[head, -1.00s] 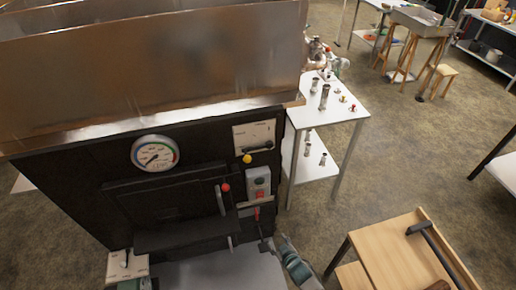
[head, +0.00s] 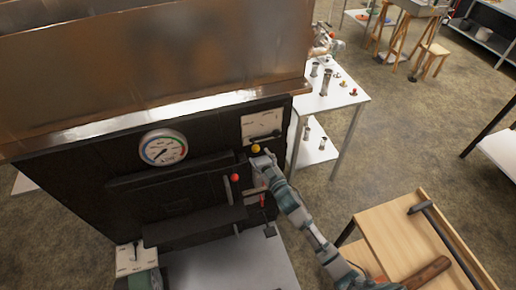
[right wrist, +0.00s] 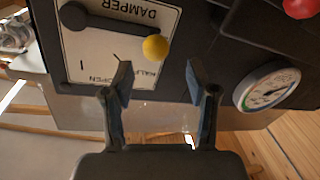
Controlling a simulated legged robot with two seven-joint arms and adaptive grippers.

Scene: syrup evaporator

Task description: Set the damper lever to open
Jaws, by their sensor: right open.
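The damper plate (head: 262,122) is a white panel on the upper right of the black evaporator front. Its black lever (right wrist: 110,27) ends in a yellow knob (head: 255,148). In the right wrist view the plate (right wrist: 85,55) appears upside down, with the words DAMPER, HALF and OPEN; the lever lies near DAMPER, away from OPEN. My right gripper (head: 262,161) is just below the knob. In the right wrist view its fingers (right wrist: 160,82) are apart and empty, with the knob (right wrist: 155,47) just beyond the fingertips. My left gripper is not clearly visible.
A round gauge (head: 163,148) and a red-knobbed door handle (head: 235,178) are left of my right gripper. A white table (head: 335,100) with metal pieces stands behind right.

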